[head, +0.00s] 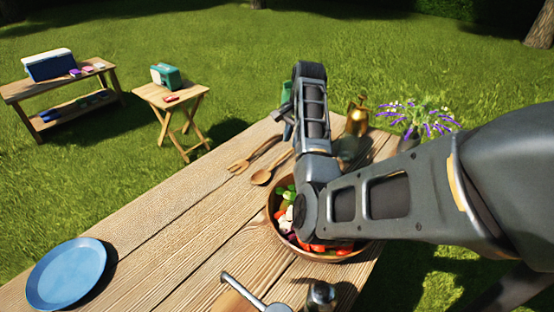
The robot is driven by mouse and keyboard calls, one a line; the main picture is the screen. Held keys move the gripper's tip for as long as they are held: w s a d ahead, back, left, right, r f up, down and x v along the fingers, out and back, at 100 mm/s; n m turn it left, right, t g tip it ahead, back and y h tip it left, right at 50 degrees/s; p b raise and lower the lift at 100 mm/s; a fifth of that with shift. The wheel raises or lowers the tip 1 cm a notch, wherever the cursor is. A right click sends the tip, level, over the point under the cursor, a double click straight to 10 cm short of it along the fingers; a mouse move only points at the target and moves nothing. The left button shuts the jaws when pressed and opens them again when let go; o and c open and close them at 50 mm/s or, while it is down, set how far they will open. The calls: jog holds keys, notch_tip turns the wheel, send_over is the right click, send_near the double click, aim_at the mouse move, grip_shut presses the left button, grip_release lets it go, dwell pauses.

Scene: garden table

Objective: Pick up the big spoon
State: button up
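A big wooden spoon (262,176) lies on the wooden table (150,215), its bowl toward the lower left. Its handle runs up to the right toward my arm, where its far end is hard to make out. A wooden fork (240,166) lies close beside it on the left. My arm reaches in from the right, over the salad bowl, and bends up toward the table's far side. My gripper's fingers are hidden or too unclear behind the arm's end, so I cannot tell whether they are open or hold anything.
A wooden bowl of chopped vegetables (276,232) stands under my arm. A blue plate (66,274) is at the near left. A brass-coloured vessel (357,116) and purple flowers (428,118) stand at the far right. A small side table (172,97) is beyond. The table's left-middle is clear.

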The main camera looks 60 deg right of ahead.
aim_at(289, 151)
jog(key=f, duration=0.2)
jog(key=w+f, duration=0.1)
jog(key=f, duration=0.2)
jog(key=shift+p, duration=0.3)
grip_shut()
